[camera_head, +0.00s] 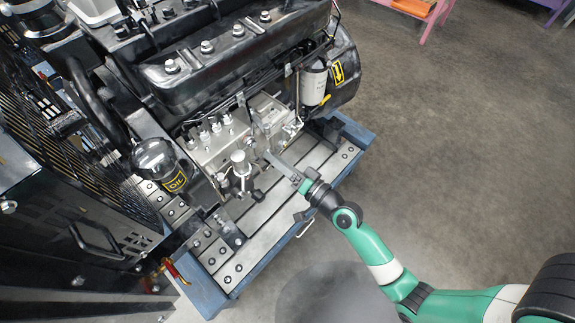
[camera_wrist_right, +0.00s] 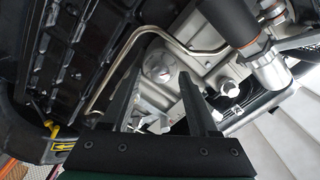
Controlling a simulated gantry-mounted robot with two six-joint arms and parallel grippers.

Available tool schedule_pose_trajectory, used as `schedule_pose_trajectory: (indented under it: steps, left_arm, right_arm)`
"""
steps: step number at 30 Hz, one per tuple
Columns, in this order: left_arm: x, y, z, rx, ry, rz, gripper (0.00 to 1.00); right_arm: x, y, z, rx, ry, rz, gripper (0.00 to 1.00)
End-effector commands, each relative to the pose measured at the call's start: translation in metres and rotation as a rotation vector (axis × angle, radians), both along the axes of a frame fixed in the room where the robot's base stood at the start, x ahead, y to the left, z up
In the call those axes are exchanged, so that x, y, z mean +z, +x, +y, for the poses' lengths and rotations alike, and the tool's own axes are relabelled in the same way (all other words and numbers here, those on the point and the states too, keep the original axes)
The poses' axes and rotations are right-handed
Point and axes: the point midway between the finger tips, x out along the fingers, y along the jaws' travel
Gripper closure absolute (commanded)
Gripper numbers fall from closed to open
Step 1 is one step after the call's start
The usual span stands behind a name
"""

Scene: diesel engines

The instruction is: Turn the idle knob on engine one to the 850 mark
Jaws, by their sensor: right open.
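The black engine (camera_head: 215,45) carries a silver pump block (camera_head: 220,140) on its near side. In the right wrist view a round silver knob-like part (camera_wrist_right: 158,66) with a small reddish mark shows between and beyond my fingertips. I cannot read an 850 mark or any scale, and cannot be sure that this part is the idle knob. My right gripper (camera_head: 268,157) reaches in from the lower right to the pump's side. Its two dark fingers (camera_wrist_right: 160,80) are open and empty, and contact cannot be told. My left gripper is out of view.
A second round silver cap (camera_wrist_right: 228,88) sits right of the fingers. Pipes and a dark cylinder (camera_wrist_right: 225,20) are close by. The engine stands on a blue-edged slatted pallet (camera_head: 245,270). A black cabinet (camera_head: 80,225) is at left.

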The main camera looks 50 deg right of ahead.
Motion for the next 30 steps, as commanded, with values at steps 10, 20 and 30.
schedule_pose_trajectory:
  steps: [10, 20, 30]
  left_arm:
    - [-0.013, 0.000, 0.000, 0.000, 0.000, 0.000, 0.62]
    - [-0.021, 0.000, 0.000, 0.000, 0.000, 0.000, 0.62]
    - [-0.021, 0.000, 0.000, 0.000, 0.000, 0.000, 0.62]
  right_arm:
    - [-0.004, -0.075, 0.004, -0.004, 0.001, 0.002, 0.40]
    - [0.000, -0.111, 0.008, 0.000, -0.001, -0.001, 0.40]
    - [0.001, -0.110, 0.008, 0.001, -0.001, -0.001, 0.40]
